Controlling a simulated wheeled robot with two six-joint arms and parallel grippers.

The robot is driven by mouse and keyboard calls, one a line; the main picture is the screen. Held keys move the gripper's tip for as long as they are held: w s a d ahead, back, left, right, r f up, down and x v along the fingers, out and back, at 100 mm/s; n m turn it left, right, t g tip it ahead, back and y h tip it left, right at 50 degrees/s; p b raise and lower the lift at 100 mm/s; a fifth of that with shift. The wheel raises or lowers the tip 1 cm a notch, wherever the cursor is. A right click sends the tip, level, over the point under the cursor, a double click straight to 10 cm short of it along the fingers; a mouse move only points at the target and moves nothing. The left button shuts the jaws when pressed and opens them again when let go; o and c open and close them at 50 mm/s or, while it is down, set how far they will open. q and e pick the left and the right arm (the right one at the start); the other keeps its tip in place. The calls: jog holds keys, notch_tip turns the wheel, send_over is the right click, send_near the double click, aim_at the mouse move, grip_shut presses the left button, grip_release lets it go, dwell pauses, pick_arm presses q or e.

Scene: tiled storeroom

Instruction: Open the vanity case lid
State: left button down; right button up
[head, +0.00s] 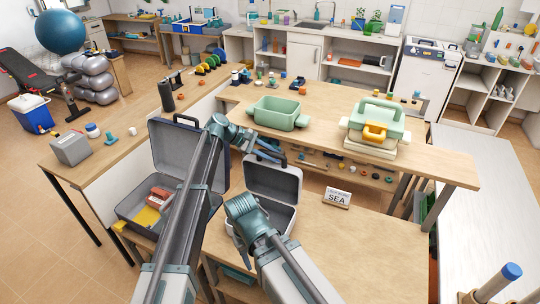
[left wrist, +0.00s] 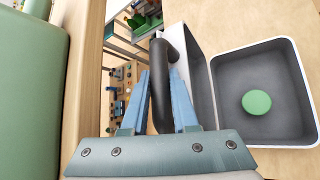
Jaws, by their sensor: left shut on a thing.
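The vanity case is a small grey case with a dark lining, at the centre of the head view. Its lid (head: 272,180) stands up, open, with a black handle at its top edge. In the left wrist view the lid (left wrist: 200,85) stands beside the open base (left wrist: 292,75), and a green disc (left wrist: 256,102) lies inside. My left gripper (head: 272,156) is shut on the black handle (left wrist: 163,72), which sits between its two blue fingers (left wrist: 160,95). My right gripper (head: 236,246) is low, left of the case's front, and its fingers are mostly hidden by its own wrist.
A larger open grey case (head: 178,145) stands left, holding red and yellow things. A "SEA" sign (head: 337,198) stands right of the vanity case. Behind are a green tub (head: 280,114) and a stacked green case (head: 378,120). The front right tabletop (head: 375,250) is clear.

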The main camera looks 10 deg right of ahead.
pick_arm(q)
jog(key=c, duration=0.7)
grip_release()
jog(key=shift+r, duration=0.1)
jog(key=p+v, duration=0.8)
jog(key=v, duration=0.5)
jog(key=shift+a+r, duration=0.1)
jog(key=shift+a, duration=0.3)
